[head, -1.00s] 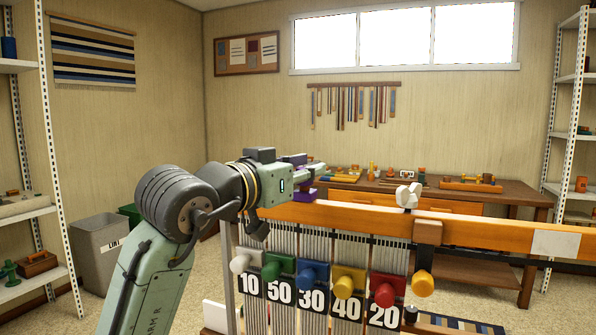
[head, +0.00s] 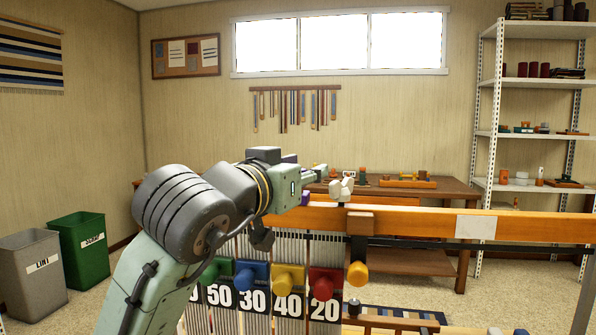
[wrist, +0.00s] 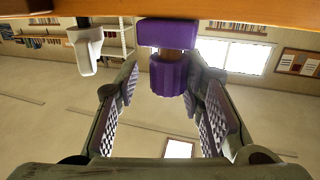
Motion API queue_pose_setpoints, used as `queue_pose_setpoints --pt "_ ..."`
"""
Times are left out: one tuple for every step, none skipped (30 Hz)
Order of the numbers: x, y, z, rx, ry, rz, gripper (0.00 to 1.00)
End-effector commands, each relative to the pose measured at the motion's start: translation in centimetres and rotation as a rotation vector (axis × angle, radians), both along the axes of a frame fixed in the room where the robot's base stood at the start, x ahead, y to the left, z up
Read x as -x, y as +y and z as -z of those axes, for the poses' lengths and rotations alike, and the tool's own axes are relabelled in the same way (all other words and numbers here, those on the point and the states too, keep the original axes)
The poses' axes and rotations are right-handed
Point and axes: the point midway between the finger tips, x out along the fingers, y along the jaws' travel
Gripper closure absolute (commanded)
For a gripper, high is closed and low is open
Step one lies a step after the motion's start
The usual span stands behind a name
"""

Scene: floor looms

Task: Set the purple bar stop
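The purple bar stop (wrist: 169,72) sits at the wooden beam in the wrist view, between the fingers of my gripper (wrist: 165,85). The fingers stand apart around it. A gap shows on its left side; the right finger is close to it, and I cannot tell if they touch. In the head view only a bit of the purple stop (head: 305,199) shows at my gripper (head: 312,182); the rest is hidden. The orange wooden beam (head: 415,218) runs to the right. A white stop (head: 342,188) stands on it, just right of my gripper.
Below the beam hang colored knobs, including a red knob (head: 325,281), above number plates. A workbench (head: 440,190) stands behind, shelves (head: 487,150) at right, bins (head: 80,250) at left.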

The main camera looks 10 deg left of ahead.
Motion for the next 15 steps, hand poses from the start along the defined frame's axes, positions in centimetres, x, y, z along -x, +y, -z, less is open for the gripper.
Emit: queue_pose_setpoints --pt "0.0 0.03 -0.01 0.0 0.0 -0.001 0.59" --pt "-0.01 0.05 -0.02 0.0 -0.001 -0.001 0.57" --pt "0.0 0.07 -0.03 0.0 -0.001 -0.002 0.56" --pt "-0.01 0.09 -0.03 0.0 -0.001 -0.002 0.56" --pt "0.0 0.11 -0.04 0.0 -0.001 -0.002 0.56" --pt "-0.01 0.12 -0.04 0.0 -0.001 -0.003 0.56" --pt "-0.01 0.14 -0.04 0.0 -0.001 -0.003 0.56" --pt "-0.01 0.16 -0.05 0.0 -0.001 -0.003 0.56" --pt "-0.01 0.16 -0.05 0.0 -0.001 -0.003 0.56" --pt "0.0 0.18 -0.05 0.0 -0.001 -0.004 0.56" --pt "0.03 0.2 -0.06 0.001 -0.002 -0.004 0.56" --pt "0.16 0.25 -0.06 0.001 -0.002 -0.004 0.56" --pt "0.32 0.31 -0.06 0.001 -0.002 -0.004 0.56" --pt "0.54 0.39 -0.07 0.001 -0.002 -0.004 0.56" --pt "0.97 0.53 -0.09 0.001 -0.003 -0.004 0.56"
